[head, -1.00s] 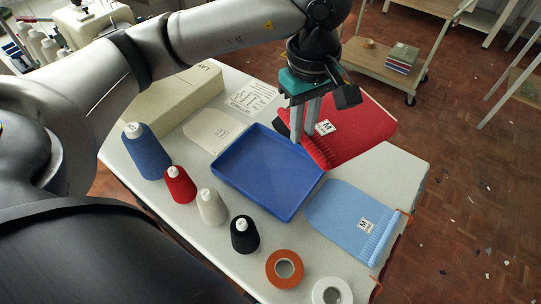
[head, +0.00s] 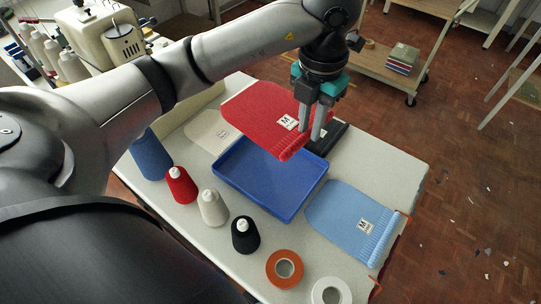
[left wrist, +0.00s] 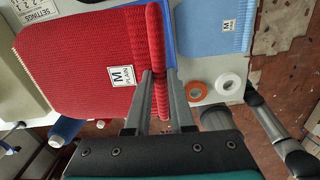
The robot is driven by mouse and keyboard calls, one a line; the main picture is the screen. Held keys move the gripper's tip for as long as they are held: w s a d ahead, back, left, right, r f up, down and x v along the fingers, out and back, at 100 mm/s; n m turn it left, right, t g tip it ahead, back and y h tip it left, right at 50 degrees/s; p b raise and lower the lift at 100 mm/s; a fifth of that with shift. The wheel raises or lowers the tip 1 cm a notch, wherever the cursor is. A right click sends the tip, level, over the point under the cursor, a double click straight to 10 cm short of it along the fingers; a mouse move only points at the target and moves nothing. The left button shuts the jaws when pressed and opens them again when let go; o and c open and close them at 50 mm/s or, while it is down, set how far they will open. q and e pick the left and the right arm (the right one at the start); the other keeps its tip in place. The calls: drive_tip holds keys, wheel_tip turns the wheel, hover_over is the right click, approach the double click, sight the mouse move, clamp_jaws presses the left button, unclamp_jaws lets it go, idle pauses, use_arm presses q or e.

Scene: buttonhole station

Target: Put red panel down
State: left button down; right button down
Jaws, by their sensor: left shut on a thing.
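The red panel (head: 262,108), a knitted piece with a white M label and a rolled ribbed edge, is in the grip of my left gripper (head: 308,138). The fingers are shut on its ribbed edge. In the head view the panel covers the far side of the blue tray (head: 227,187) and part of the cream panel (head: 203,131); it appears raised. The red panel (left wrist: 80,62) fills much of the left wrist view, with the left gripper (left wrist: 160,74) at its ribbed edge. The tray looks empty where it shows. My right gripper is not in view.
A light blue panel (head: 340,217) lies right of the tray. A black stand (head: 328,138) is behind the fingers. Several thread cones, including a black one (head: 245,238), line the near left edge. Orange (head: 285,268) and white tape rolls sit in front.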

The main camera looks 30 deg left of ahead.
use_arm(q)
drive_tip(key=shift+n, duration=0.4)
drive_tip(key=shift+f, duration=0.3)
drive_tip(key=b, duration=0.2)
hover_over(299, 188)
wheel_tip(299, 188, down, 16)
drive_tip(key=shift+s+r, duration=0.1)
drive_tip(key=shift+r, duration=0.05)
drive_tip(key=shift+f+b, duration=0.5)
drive_tip(key=shift+f, duration=1.4)
drive_tip(key=shift+f, duration=0.2)
drive_tip(key=c, duration=1.1)
unclamp_jaws()
drive_tip(key=shift+o, duration=0.2)
drive_tip(key=shift+r, duration=0.15)
